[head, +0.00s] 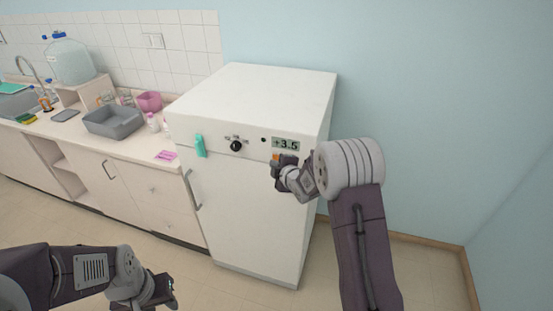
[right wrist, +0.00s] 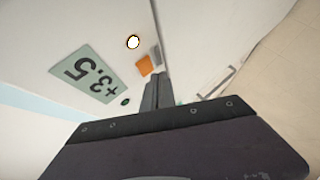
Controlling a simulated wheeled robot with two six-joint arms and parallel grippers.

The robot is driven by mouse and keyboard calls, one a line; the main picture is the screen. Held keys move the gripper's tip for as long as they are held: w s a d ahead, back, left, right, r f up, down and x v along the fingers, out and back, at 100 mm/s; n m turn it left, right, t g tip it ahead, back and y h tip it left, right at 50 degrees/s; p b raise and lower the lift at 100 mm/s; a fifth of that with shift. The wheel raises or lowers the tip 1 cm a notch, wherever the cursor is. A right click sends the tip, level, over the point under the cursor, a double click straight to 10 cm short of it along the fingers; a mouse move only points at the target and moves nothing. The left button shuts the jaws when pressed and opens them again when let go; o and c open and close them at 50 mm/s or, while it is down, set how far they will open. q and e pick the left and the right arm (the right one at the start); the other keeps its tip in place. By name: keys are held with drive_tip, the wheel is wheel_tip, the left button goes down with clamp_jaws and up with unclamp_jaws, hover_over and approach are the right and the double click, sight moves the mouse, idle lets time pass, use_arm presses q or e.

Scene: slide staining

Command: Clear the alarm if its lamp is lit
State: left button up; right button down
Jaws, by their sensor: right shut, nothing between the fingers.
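The white fridge (head: 240,215) has a display reading +3.5 (head: 286,144), also in the right wrist view (right wrist: 90,80). In that view a small round lamp (right wrist: 133,42) glows white inside a dark ring, so it looks lit. Beside it is an orange button (right wrist: 144,66), partly visible in the head view (head: 276,157). My right gripper (head: 277,168) is shut and empty in front of the panel. Its fingertips (right wrist: 157,82) are close to the orange button; contact cannot be told. It hides the lamp in the head view. My left gripper (head: 170,285) is low in front; its jaws are unclear.
A black knob (head: 236,146), a dark dot (head: 263,140) and a teal clip-like thing (head: 200,146) are on the fridge front. A door handle (head: 193,190) sticks out. The counter at left holds a grey tub (head: 113,122). Open floor lies before the fridge.

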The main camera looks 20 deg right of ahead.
drive_tip(key=shift+w, duration=0.1)
idle(0.7)
drive_tip(key=shift+w+d, duration=0.25)
drive_tip(key=shift+w+d, duration=0.2)
drive_tip(key=shift+w, duration=0.1)
idle(0.7)
drive_tip(key=shift+s, duration=0.1)
drive_tip(key=shift+s+a+b, duration=0.45)
drive_tip(key=shift+s+b, duration=0.1)
drive_tip(key=shift+b, duration=0.2)
